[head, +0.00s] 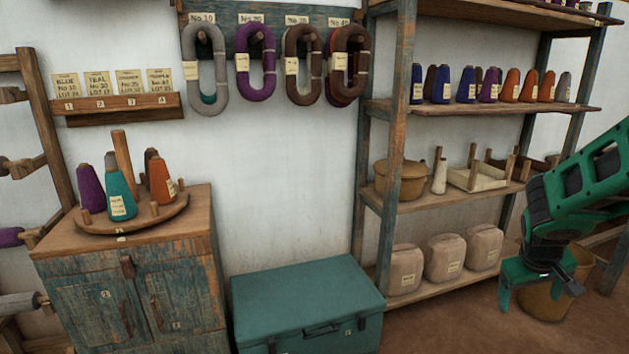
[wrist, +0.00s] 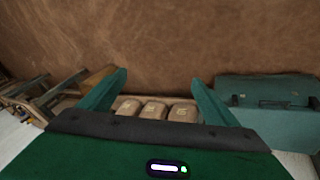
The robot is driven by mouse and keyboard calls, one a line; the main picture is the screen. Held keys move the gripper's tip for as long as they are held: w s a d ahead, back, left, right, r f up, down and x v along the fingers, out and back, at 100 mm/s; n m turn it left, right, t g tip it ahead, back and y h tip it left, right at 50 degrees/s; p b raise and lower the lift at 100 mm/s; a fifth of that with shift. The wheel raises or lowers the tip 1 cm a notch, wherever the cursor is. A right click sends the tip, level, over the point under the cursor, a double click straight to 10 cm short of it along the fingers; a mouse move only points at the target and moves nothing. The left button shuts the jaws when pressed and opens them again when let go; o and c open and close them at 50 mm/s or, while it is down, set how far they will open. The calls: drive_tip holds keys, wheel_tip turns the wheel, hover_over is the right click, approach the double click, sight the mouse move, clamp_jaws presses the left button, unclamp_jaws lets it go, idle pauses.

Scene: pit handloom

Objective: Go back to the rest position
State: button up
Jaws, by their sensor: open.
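My gripper (head: 541,287) hangs at the right side of the head view, pointing down, in front of a round tan container (head: 551,296) on the floor. In the wrist view my gripper (wrist: 160,85) shows two green fingers spread wide apart with nothing between them. The brown floor fills much of that view. Beyond the fingers are several tan sacks (wrist: 154,111) on the low shelf, and the teal chest (wrist: 265,92) lies to the right. No finger touches anything that I can see.
The shelf rack (head: 398,150) holds cones, a pot (head: 401,180) and sacks (head: 445,257). The teal chest (head: 300,292) stands left of it. A worn cabinet (head: 150,268) carries a round cone stand (head: 130,217). Yarn hanks (head: 256,65) hang on the wall. Bare floor lies at lower right.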

drive_tip(key=s+a+r+m+g+y, duration=0.1)
drive_tip(key=s+a+r+m, duration=0.1)
drive_tip(key=s, duration=0.6)
drive_tip(key=s+a+r+m+g+y, duration=0.1)
drive_tip(key=s+a, duration=0.3)
drive_tip(key=s, duration=0.5)
drive_tip(key=s+a+r+m+g+y, duration=0.1)
drive_tip(key=s+a+r+m+y, duration=0.1)
drive_tip(key=s, duration=0.6)
drive_tip(key=shift+s+a+r+m, duration=0.3)
drive_tip(key=shift+a+r, duration=0.05)
drive_tip(key=shift+a, duration=0.05)
